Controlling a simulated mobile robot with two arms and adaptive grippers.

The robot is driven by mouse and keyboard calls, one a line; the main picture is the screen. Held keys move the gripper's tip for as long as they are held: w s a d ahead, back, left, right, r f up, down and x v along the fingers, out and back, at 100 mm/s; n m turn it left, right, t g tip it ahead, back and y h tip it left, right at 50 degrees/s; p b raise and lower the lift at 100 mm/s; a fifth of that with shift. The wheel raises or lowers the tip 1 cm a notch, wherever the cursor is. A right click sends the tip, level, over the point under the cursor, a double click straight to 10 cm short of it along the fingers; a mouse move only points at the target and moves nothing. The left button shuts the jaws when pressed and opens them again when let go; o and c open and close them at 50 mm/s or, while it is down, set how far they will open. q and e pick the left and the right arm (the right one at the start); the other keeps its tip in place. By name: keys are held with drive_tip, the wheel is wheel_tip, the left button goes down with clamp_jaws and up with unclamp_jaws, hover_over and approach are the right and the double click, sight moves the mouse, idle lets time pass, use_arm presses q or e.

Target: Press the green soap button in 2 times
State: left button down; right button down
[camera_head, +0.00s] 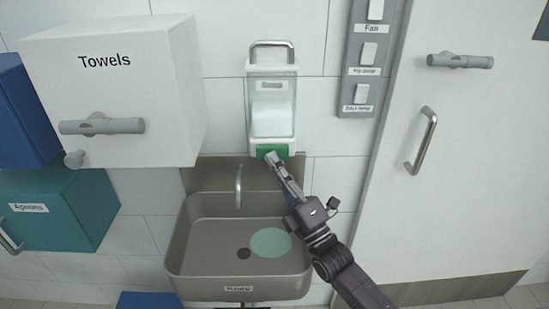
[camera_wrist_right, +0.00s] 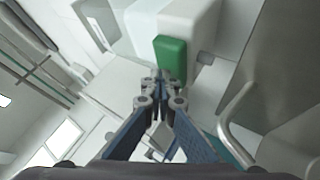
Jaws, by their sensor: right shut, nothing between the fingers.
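The soap dispenser (camera_head: 272,107) is a white and clear unit on the wall above the sink. Its green soap button (camera_head: 268,150) is at the bottom front. My right gripper (camera_head: 272,158) is shut and empty, with its fingertips at the lower part of the button in the head view. In the right wrist view the green button (camera_wrist_right: 171,58) lies just beyond the closed fingertips (camera_wrist_right: 160,76). I cannot tell whether the tips touch it or whether it is pressed in. My left gripper is not in view.
The metal sink (camera_head: 190,262) with its faucet (camera_head: 238,186) is below the dispenser, with a pale green round patch (camera_head: 270,242) in its basin. A white towels box (camera_head: 130,110) juts out at left. A switch panel (camera_head: 362,60) and a white door (camera_head: 470,160) are at right.

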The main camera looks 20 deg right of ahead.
drive_tip(key=shift+w+d+r, duration=0.3)
drive_tip(key=shift+d+r, duration=0.1)
idle(0.4)
drive_tip(key=shift+f+b, duration=0.2)
drive_tip(key=shift+b, duration=0.15)
drive_tip(key=shift+s+a+f+p, duration=0.35)
drive_tip(key=shift+s+p, duration=0.2)
drive_tip(key=shift+p, duration=0.15)
drive_tip(key=s, duration=0.2)
drive_tip(key=s+a+p, duration=0.1)
drive_tip(key=s, duration=0.1)
drive_tip(key=shift+a, duration=0.1)
idle(1.4)
